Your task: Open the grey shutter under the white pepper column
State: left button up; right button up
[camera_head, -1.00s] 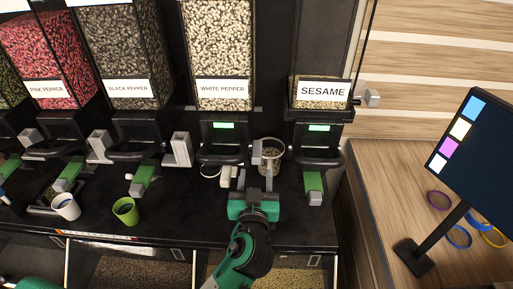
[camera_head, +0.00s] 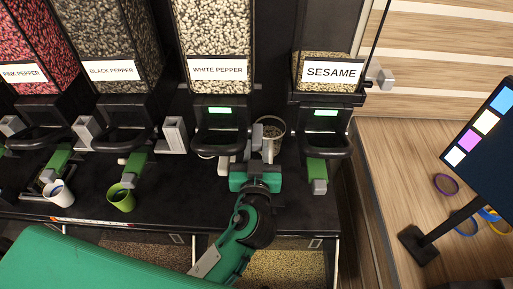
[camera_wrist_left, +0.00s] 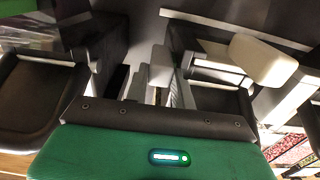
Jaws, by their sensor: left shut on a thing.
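The white pepper column (camera_head: 216,60) stands at the top middle of the head view, its label on the front. Below it is a dark outlet (camera_head: 220,140) with a lit green display. The grey shutter (camera_head: 257,138) is an upright block just right of this outlet. My left gripper (camera_head: 256,160) is shut on it from the front. The wrist view shows the grey block (camera_wrist_left: 160,65) between the fingers, which hide part of it. How far the shutter is open cannot be told. My right gripper is not in view.
A speckled-topped cup (camera_head: 272,127) stands close behind and right of the gripper. A white lever (camera_head: 225,164) is close on its left. The sesame column (camera_head: 327,72) stands right. A screen (camera_head: 490,150) is far right.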

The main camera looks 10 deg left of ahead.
pick_arm(q)
grip_shut()
jog(key=shift+w+d+f+b, duration=0.15)
jog(key=shift+d+f+b, duration=0.1)
jog(key=shift+d+b, duration=0.35)
jog(key=shift+w+d+r+b, duration=0.15)
jog(key=shift+d+b, duration=0.15)
jog(key=shift+d, duration=0.3)
jog(key=shift+w+d+r+b, duration=0.1)
jog(key=shift+d+b, duration=0.15)
jog(key=shift+d, duration=0.35)
jog(key=o, duration=0.6)
grip_release()
jog(key=shift+a, duration=0.1)
jog(key=shift+o, duration=0.2)
jog(key=shift+f, duration=0.1)
